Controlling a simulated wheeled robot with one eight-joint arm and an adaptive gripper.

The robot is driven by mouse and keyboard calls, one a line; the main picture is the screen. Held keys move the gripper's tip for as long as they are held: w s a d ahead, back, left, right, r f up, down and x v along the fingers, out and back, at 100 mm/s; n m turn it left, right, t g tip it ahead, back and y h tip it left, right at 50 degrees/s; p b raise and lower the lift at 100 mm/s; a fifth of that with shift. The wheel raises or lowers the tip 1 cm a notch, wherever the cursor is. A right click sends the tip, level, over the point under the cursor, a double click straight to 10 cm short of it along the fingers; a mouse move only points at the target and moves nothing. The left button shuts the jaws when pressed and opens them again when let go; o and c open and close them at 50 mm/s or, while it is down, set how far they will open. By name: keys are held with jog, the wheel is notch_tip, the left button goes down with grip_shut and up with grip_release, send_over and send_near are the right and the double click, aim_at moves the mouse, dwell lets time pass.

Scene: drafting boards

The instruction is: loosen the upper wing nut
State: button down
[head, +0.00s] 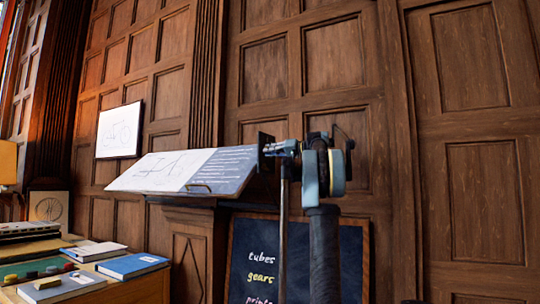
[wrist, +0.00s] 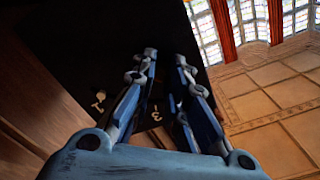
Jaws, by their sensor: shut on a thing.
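A black upright plate (head: 265,152) stands by the right end of the lectern top in the head view. My gripper (head: 270,149) reaches left to it, its fingertips at the plate. In the wrist view the dark face (wrist: 85,50) lies behind my gripper (wrist: 166,56), with pale marks like numerals on it. The two blue-grey fingers are drawn in with a narrow gap between the tips, on a thing too dark to make out, at the place of the upper wing nut. The nut's shape and its angle are hidden in both views.
A sloped board with drawn sheets (head: 160,171) rests on a wooden lectern to the left. A chalkboard (head: 252,262) with writing stands below, behind a thin upright rod (head: 283,235). A table with books (head: 132,265) is at lower left. Panelled wall closes the back.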

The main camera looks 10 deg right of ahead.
jog(key=shift+f+m, duration=0.1)
jog(key=shift+m, duration=0.5)
jog(key=c, duration=0.8)
grip_release()
jog(key=shift+c, duration=0.2)
jog(key=v, duration=1.2)
jog(key=shift+w+f, duration=0.1)
